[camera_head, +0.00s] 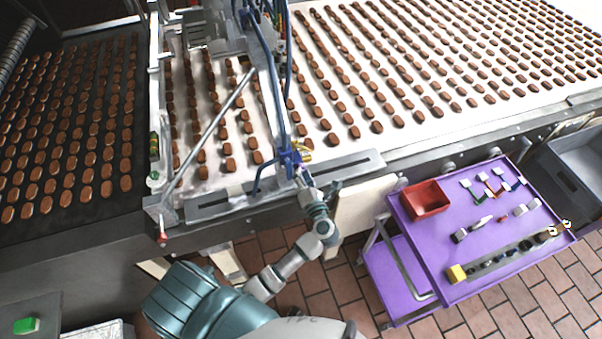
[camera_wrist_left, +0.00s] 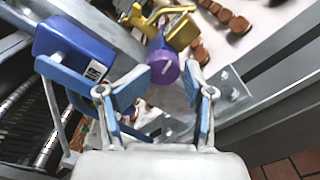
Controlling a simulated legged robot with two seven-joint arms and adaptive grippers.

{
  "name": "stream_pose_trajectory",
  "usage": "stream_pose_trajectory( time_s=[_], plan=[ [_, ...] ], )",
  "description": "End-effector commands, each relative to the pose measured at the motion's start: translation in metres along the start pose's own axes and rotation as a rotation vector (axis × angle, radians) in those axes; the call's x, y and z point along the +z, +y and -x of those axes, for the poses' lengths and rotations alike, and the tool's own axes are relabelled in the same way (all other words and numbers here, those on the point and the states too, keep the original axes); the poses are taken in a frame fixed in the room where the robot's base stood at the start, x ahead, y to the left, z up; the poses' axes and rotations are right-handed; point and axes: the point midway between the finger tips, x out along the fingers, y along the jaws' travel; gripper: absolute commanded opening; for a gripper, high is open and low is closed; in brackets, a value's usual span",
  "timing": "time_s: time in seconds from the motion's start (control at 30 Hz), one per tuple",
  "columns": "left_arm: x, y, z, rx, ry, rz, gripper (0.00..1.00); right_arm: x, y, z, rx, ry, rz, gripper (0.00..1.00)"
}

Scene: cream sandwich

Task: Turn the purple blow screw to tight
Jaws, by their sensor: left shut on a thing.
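The purple blow screw (camera_wrist_left: 163,68) is a round knob with a pale line on its face, seen in the left wrist view between my fingertips. A yellow fitting (camera_wrist_left: 180,32) stands just behind it; it also shows in the head view (camera_head: 304,154). A blue block (camera_wrist_left: 75,48) sits to the left, and a blue body (camera_head: 289,158) shows at the same station in the head view. In the head view my left gripper (camera_head: 303,176) reaches up to the fitting, and the screw is hard to make out.
A conveyor (camera_head: 400,150) carries many brown biscuits behind the fitting. A diagonal metal bar (camera_head: 212,125) lies to the left. A purple cart (camera_head: 490,250) with a red bin (camera_head: 426,199) and small parts stands at the right. Blue hoses (camera_head: 268,70) hang above the fitting.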

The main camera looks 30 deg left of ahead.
Motion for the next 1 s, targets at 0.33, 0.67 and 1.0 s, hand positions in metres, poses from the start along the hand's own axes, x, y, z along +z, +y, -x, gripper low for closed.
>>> stream_pose_trajectory(
  time_s=[0.33, 0.67, 1.0],
  plan=[
    [0.0, -0.001, 0.0, -0.003, 0.0, -0.001, 0.47, 0.0, -0.001, 0.0, -0.001, 0.0, -0.002, 0.4],
    [-0.001, -0.002, 0.021, -0.006, 0.0, -0.001, 0.47, -0.001, -0.006, 0.002, -0.007, 0.001, -0.005, 0.4],
    [-0.001, -0.002, 0.048, -0.006, 0.0, -0.001, 0.47, -0.001, -0.005, 0.003, -0.006, 0.001, -0.004, 0.4]
  ],
)
